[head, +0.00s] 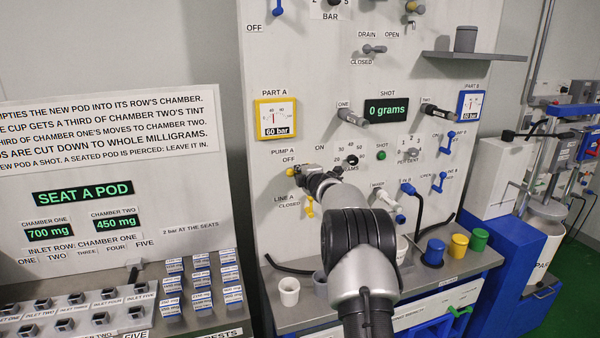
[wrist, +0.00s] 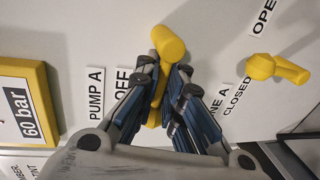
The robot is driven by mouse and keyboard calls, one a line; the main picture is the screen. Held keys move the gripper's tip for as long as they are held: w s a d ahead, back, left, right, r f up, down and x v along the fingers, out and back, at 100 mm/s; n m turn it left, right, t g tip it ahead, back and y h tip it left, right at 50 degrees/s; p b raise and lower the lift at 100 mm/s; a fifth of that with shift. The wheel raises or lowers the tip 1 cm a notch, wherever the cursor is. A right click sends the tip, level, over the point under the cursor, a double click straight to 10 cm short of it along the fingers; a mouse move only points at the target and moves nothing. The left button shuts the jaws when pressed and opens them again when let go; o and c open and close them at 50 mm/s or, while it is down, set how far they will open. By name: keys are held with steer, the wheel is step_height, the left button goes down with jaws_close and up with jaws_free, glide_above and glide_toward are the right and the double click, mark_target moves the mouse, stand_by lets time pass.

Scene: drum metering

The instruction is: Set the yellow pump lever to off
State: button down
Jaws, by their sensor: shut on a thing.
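The yellow pump A lever (head: 290,171) is on the upright panel, just below the OFF label (head: 289,159) in the head view. In the wrist view, the lever's round yellow part (wrist: 168,44) stands past my fingertips, and its bar runs back between the fingers, beside the OFF label (wrist: 122,84). My gripper (head: 302,174) is shut on the lever's bar; in the wrist view the fingers (wrist: 163,85) lie on both sides of it. The ON label (head: 320,148) is to the right in the head view. My fingers hide part of the bar.
The yellow line A lever (head: 309,206) is close below; it also shows in the wrist view (wrist: 278,68). A yellow-framed gauge (head: 276,118) reads 60 bar above. Knobs and valves crowd the panel to the right. Cups, including a white one (head: 289,291), stand on the shelf below.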

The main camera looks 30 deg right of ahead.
steer(key=shift+w+a+f+y, duration=0.15)
steer(key=shift+w+a+y, duration=0.15)
steer(key=shift+a, duration=0.25)
steer(key=c, duration=2.2)
jaws_free()
steer(key=shift+s, duration=0.1)
steer(key=o, duration=0.4)
steer(key=shift+s, duration=0.1)
steer(key=shift+o, duration=0.5)
steer(key=shift+a+r, duration=0.2)
steer(key=shift+a, duration=0.2)
steer(key=shift+s+d, duration=0.1)
steer(key=shift+d, duration=0.25)
steer(key=shift+s, duration=0.2)
steer(key=a+v, duration=0.1)
steer(key=v, duration=1)
steer(key=shift+a, duration=0.1)
